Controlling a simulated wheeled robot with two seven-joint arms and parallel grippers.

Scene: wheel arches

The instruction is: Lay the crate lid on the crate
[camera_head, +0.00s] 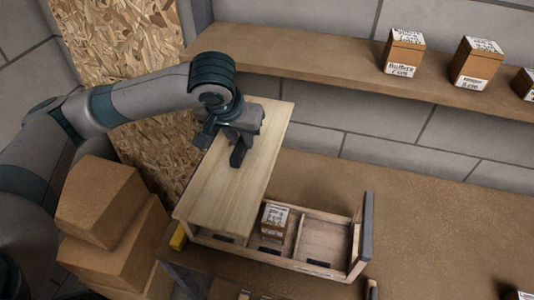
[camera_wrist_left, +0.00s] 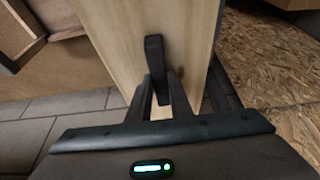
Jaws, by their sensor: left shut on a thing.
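The crate lid (camera_head: 213,187) is a flat, pale wooden board. My left gripper (camera_head: 238,155) is shut on it near its far end, and the lid also fills the upper middle of the left wrist view (camera_wrist_left: 135,40). In the head view the lid lies slantwise over the left part of the crate (camera_head: 310,265), covering that end. Whether it touches the crate cannot be told. The crate is a low wooden box with compartments. A small labelled box (camera_head: 274,221) stands in a middle compartment, and the compartment to its right is open and empty. My right gripper is not in view.
Brown cardboard boxes (camera_head: 110,235) are stacked at the left, below my left arm. A shelf (camera_head: 330,72) with small labelled boxes (camera_head: 403,52) runs along the block wall behind. The brown worktop (camera_head: 450,230) right of the crate is mostly clear. A chipboard panel (camera_head: 120,60) stands at the back left.

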